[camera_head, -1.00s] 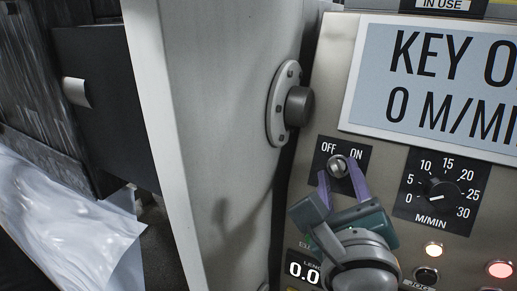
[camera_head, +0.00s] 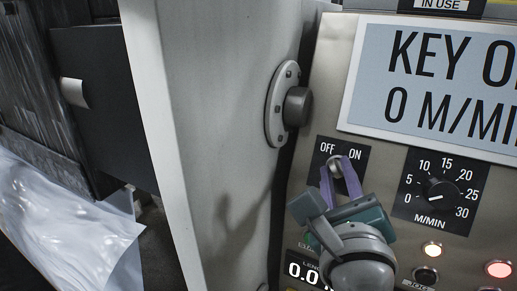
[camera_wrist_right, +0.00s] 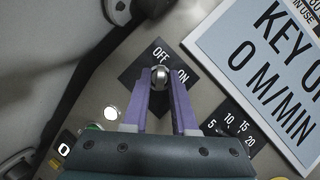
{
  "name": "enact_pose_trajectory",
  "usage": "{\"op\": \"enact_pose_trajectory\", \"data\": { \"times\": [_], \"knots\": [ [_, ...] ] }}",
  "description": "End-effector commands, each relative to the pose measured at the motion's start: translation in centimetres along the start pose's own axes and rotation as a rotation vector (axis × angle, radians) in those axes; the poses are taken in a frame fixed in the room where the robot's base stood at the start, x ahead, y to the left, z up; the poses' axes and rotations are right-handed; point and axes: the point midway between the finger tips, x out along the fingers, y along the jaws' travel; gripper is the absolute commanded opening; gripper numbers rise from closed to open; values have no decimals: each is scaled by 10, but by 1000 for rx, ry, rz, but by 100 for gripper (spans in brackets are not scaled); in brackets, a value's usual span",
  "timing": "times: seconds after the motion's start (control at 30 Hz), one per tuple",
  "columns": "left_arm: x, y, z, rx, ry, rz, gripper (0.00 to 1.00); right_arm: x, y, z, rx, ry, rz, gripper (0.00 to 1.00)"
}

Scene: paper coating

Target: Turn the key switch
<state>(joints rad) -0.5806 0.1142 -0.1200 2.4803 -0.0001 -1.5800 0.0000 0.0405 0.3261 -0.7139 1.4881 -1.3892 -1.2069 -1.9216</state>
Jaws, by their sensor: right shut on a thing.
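The key switch (camera_head: 335,166) is a small round metallic knob on a black plate marked OFF and ON, on the grey control panel. My right gripper (camera_head: 340,172) reaches it from below, its purple fingers closed in on the switch. In the right wrist view the knob (camera_wrist_right: 159,76) sits between the fingertips of the gripper (camera_wrist_right: 160,86). The fingers hide part of the knob, and which way it points is hard to tell. My left gripper is not in view.
A display (camera_head: 440,85) reads KEY O..., cut off at the edge, and 0 M/MIN. A M/MIN dial (camera_head: 442,193) and lit buttons (camera_head: 432,249) lie to the right of the switch. A round dark knob (camera_head: 297,106) sticks out from the frame at the left.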

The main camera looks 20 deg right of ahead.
Motion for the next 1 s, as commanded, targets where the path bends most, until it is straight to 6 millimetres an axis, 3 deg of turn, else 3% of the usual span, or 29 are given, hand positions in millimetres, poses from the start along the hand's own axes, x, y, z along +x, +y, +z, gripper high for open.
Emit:
{"op": "enact_pose_trajectory", "data": {
  "times": [0.47, 1.0],
  "knots": [
    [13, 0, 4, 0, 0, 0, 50, 0, 4, -2, 106, 1, -60, 0],
    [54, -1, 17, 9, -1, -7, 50, 1, 8, -1, 527, 0, -305, 0]
  ]
}}
